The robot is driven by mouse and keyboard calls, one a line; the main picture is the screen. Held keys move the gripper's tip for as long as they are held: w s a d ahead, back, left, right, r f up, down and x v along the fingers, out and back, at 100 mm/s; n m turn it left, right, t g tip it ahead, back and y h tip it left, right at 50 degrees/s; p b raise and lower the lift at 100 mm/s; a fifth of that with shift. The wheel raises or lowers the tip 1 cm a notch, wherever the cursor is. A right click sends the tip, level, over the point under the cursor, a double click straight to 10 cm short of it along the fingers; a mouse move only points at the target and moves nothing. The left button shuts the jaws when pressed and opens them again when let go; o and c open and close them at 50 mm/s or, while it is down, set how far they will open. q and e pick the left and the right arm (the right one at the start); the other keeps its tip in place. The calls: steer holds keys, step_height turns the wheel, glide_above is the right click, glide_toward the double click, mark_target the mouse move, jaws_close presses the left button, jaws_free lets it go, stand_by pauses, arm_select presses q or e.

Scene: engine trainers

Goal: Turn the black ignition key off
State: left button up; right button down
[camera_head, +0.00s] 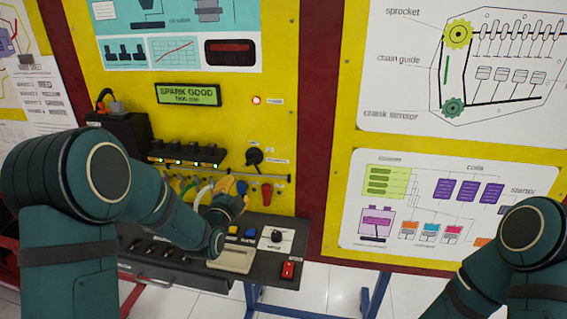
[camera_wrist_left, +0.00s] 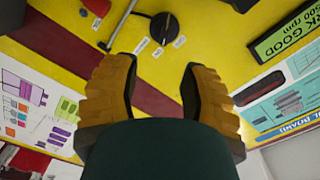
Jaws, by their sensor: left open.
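The black ignition key (camera_head: 254,157) sits on a round black switch on the yellow panel, right of the coil row. It also shows in the left wrist view (camera_wrist_left: 164,27), beyond the fingertips and roughly between them, beside small white labels. My left gripper (camera_head: 236,190) is below and a little left of the key, apart from it. In the left wrist view its two ridged yellow fingers (camera_wrist_left: 158,75) are spread with nothing between them. My left arm hides part of the panel and console. My right arm shows at the lower right, but its gripper is out of view.
A display (camera_head: 188,94) reads "SPARK GOOD", and a red lamp (camera_head: 256,100) glows beside it. A console (camera_head: 262,262) with a knob and a red switch (camera_head: 288,269) juts out below.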

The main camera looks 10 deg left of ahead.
mark_target(250, 164)
arm_select(q)
steer(key=shift+m, duration=0.3)
steer(key=w, duration=0.4)
steer(key=w+p, duration=0.1)
steer(key=w, duration=0.4)
steer(key=w+r, duration=0.1)
steer(key=w, duration=0.4)
steer(key=shift+w+d, duration=0.1)
steer(key=shift+d, duration=0.3)
jaws_close()
